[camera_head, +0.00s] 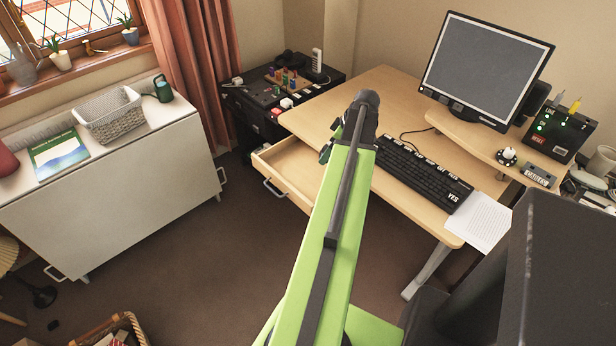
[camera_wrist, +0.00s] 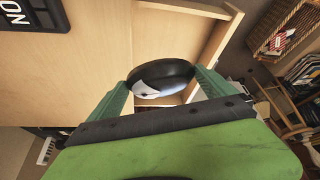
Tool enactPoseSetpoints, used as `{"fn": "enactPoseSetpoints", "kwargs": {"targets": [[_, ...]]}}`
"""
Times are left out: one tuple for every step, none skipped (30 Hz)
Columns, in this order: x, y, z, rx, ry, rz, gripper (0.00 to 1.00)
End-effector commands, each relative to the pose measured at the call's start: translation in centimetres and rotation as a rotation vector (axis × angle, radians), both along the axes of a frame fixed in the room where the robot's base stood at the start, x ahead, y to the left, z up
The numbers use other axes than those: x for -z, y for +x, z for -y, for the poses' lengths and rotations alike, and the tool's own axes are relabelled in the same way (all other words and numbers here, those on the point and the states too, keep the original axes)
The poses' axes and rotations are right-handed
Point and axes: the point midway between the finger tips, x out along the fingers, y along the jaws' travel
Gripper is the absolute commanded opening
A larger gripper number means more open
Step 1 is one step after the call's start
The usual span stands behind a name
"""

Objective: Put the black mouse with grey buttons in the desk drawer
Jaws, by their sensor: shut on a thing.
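The black mouse with grey buttons (camera_wrist: 163,72) is between the two green fingers of my gripper (camera_wrist: 162,88) in the wrist view. My gripper is shut on it. In the head view my arm hides the mouse, and only part of the gripper (camera_head: 326,152) shows at the desk's left edge. The desk drawer (camera_head: 272,164) is pulled open on the left side of the desk (camera_head: 385,85). In the wrist view the mouse appears over the open drawer (camera_wrist: 222,38); its height above the drawer floor is hard to tell.
A black keyboard (camera_head: 425,178) lies on the desk right of my arm, with a monitor (camera_head: 487,68) behind. A black cabinet (camera_head: 240,97) stands beyond the drawer. A white cabinet (camera_head: 120,190) is at left, with open carpet (camera_head: 190,270) between.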

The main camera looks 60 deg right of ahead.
Motion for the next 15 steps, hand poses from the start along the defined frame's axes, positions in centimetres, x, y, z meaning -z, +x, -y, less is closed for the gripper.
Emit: {"fn": "enactPoseSetpoints", "kwargs": {"targets": [[2.7, 0.3, 1.3, -0.012, -0.001, 0.001, 0.52], [3.0, 0.4, 1.6, -0.017, 0.0, 0.001, 0.52], [3.2, 0.5, 1.8, -0.023, 0.0, 0.001, 0.52], [3.1, 0.5, 1.9, -0.025, 0.001, 0.001, 0.52], [3.0, 0.6, 1.8, -0.027, 0.0, 0.001, 0.52], [2.9, 0.7, 1.6, -0.029, 0.0, 0.001, 0.52], [3.0, 0.9, 1.5, -0.029, 0.0, 0.001, 0.52], [3.4, 1.3, 1.3, -0.03, 0.0, 0.001, 0.52], [4.0, 2.0, 0.9, -0.031, -0.001, 0.001, 0.52], [4.5, 2.6, 0.6, -0.033, 0.0, 0.001, 0.52], [5.1, 3.3, 0.3, -0.032, 0.0, 0.0, 0.52], [5.9, 4.3, -0.2, -0.034, 0.0, 0.0, 0.52], [6.4, 5.1, -0.5, -0.033, 0.0, 0.0, 0.52], [6.9, 5.8, -0.8, -0.033, 0.0, 0.0, 0.52], [7.5, 6.8, -1.2, -0.033, 0.0, 0.0, 0.52]]}}
